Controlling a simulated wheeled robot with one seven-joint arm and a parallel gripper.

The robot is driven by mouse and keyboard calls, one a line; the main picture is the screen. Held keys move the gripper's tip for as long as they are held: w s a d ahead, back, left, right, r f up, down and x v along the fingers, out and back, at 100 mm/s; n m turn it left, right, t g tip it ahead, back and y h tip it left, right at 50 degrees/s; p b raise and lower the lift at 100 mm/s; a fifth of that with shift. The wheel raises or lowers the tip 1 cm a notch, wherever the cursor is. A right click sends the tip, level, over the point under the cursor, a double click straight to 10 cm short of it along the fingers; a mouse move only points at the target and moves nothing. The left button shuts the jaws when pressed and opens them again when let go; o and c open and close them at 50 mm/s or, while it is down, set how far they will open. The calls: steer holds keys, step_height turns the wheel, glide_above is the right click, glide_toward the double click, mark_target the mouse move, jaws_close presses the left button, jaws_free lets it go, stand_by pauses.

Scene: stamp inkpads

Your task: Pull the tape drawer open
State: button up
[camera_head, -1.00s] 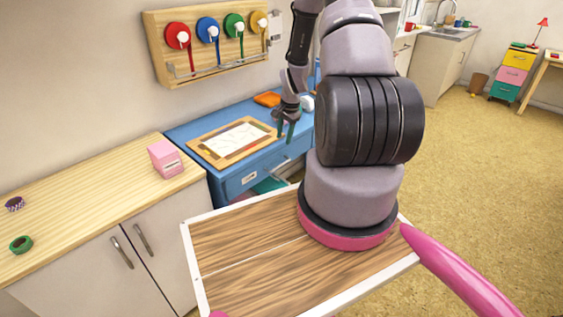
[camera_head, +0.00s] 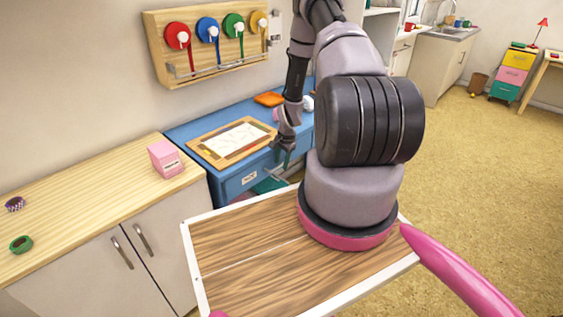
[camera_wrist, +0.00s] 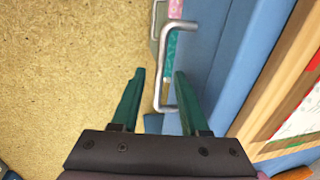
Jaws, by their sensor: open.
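The tape drawer is in the front of the blue desk, and its blue front (camera_head: 234,187) with a white label shows in the head view. Its silver bar handle (camera_wrist: 165,60) shows in the wrist view, partly hidden behind my gripper in the head view. My gripper (camera_wrist: 160,74) has dark green fingers, apart, with the handle bar between them in the picture. I cannot tell whether either finger touches it. In the head view my gripper (camera_head: 283,160) is low at the desk's front edge.
A wooden-framed board (camera_head: 232,141) with white paper lies on the desk. A pink box (camera_head: 166,159) stands on the wooden counter to the left. Tape rolls hang on a wall rack (camera_head: 215,55). Open carpet (camera_head: 470,190) lies to the right.

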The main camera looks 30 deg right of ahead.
jaws_close()
stand_by(1.4)
